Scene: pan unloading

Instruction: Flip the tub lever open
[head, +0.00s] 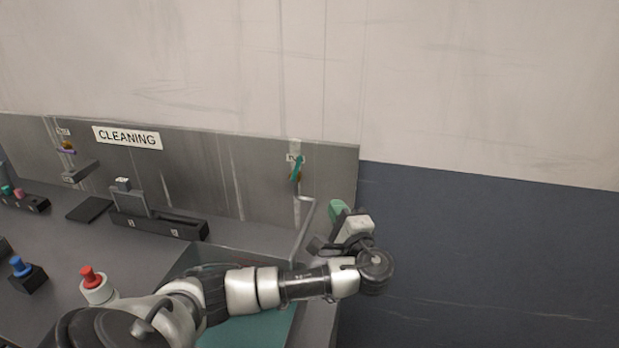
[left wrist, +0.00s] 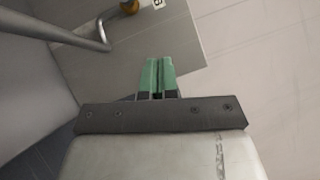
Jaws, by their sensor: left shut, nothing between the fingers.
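The tub lever (head: 299,167) is a small teal handle on an orange valve (head: 295,179), on the metal back panel above the tub. The tub (head: 248,326) is a teal-floored basin, partly hidden by my left arm. My left gripper (head: 337,208) is to the right of the lever and lower in the picture, apart from it. Its green fingers are shut together and empty in the left wrist view (left wrist: 158,76). There the orange valve (left wrist: 130,6) is only partly in view at the top edge, and the teal handle is out of frame. My right gripper is not in view.
A bent metal pipe (head: 305,222) runs below the valve, close to the left of my gripper; it also shows in the left wrist view (left wrist: 55,32). A red-topped holder (head: 94,287) and a dark rack (head: 160,224) stand on the counter to the left.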

